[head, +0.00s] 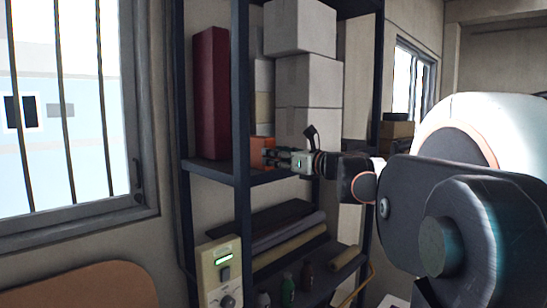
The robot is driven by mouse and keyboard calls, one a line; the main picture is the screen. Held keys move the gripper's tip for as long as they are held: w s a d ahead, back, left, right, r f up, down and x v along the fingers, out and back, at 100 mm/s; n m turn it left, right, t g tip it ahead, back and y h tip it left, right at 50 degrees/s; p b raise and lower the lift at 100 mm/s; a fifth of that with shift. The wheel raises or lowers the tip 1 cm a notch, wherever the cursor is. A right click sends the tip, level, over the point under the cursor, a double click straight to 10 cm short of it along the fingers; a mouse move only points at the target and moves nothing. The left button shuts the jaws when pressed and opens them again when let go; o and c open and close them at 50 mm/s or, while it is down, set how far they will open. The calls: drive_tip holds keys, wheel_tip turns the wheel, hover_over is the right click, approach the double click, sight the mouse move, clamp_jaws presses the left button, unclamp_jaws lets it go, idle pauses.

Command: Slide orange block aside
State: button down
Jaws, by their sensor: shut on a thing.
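The orange block (258,148) stands on the middle shelf (205,168) of a dark metal rack, just behind the front upright, which hides part of it. My gripper (270,157) reaches in from the right at shelf height. It is shut on the orange block, with its fingers at the block's right side. The exact finger contact is small and partly hard to make out.
A tall dark red box (211,95) stands left of the block. White boxes (308,85) are stacked behind my gripper. The rack's front upright (241,120) is close to the block. Rolls (288,247) and bottles (288,290) lie lower. A barred window (70,110) is at left.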

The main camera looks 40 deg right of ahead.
drive_tip(key=shift+a, duration=0.5)
drive_tip(key=c, duration=1.3)
unclamp_jaws()
wheel_tip(320, 180, up, 10)
